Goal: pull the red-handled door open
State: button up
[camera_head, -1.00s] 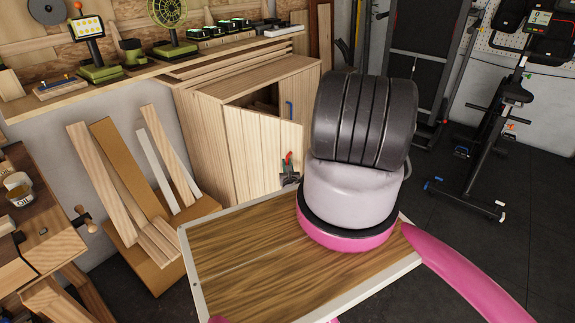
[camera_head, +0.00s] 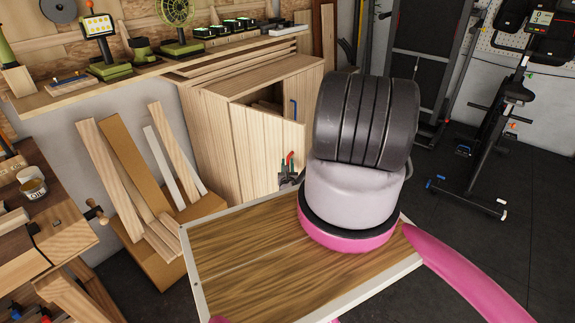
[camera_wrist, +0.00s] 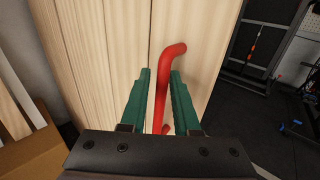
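The pale wooden cabinet (camera_head: 213,140) stands against the wall. Its plank door (camera_head: 262,150) is ajar, swung outward, with a dark gap above its top edge. The red handle (camera_head: 290,158) is near the door's free edge. In the wrist view the red handle (camera_wrist: 161,88) is a bent bar standing off the planks. In the head view my gripper (camera_head: 288,174) is small and partly hidden behind my arm.
A blue handle (camera_head: 293,109) shows on the cabinet's other front part. Boards (camera_head: 125,165) lean on the wall at left, beside a workbench (camera_head: 45,235). An exercise bike (camera_head: 500,130) stands at right. Dark floor (camera_head: 500,260) is clear in front of it.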

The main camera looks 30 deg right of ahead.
jog(key=v, duration=1)
jog(key=shift+s+a, duration=0.25)
jog(key=shift+s, duration=0.1)
